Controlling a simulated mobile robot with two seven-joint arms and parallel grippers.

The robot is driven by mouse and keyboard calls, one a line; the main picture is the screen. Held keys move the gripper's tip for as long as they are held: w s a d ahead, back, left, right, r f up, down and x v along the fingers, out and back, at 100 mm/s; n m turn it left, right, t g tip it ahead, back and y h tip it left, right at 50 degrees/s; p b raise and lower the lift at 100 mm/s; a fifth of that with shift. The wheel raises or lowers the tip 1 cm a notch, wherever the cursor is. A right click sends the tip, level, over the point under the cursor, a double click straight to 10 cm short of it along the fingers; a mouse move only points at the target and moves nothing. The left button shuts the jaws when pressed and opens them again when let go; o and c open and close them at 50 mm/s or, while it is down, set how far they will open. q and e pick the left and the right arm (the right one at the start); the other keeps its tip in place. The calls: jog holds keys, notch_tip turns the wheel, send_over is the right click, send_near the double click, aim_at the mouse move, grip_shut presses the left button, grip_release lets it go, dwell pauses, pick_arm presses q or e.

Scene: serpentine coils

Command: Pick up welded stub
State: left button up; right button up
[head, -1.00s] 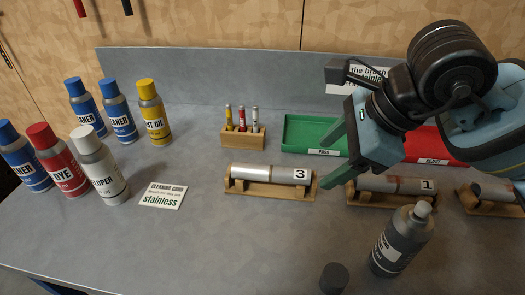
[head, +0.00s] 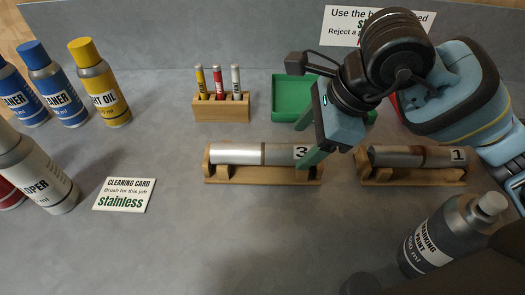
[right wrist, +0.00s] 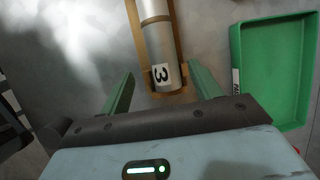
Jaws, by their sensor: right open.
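A silver welded stub marked 3 (head: 236,154) lies across a wooden cradle (head: 262,175) in the middle of the table. It also shows in the right wrist view (right wrist: 158,38), with its label end towards my gripper. My right gripper (head: 309,142) is open over the label end of this stub. In the right wrist view its green fingers (right wrist: 162,90) stand apart on either side of the label end, with nothing gripped. A second stub marked 1 (head: 395,156), with a brownish band, lies in a cradle to the right. My left gripper is out of view.
A green tray (head: 291,92) sits behind my right gripper. A wooden rack (head: 221,110) holds several markers. Several spray cans (head: 98,85) stand at left, near a cleaning card (head: 124,195). A dark can (head: 447,235) stands front right. The table's front middle is clear.

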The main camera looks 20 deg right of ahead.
aim_at(293, 148)
jog(key=shift+w+a+f, duration=0.15)
jog(key=shift+f, duration=0.15)
jog(key=shift+w+x, duration=0.1)
jog(key=shift+x, duration=1)
jog(key=shift+w+x, duration=0.15)
jog(key=shift+x, duration=0.95)
jog(key=shift+a+r, duration=0.1)
jog(key=c, duration=1.3)
jog(key=shift+r, duration=0.1)
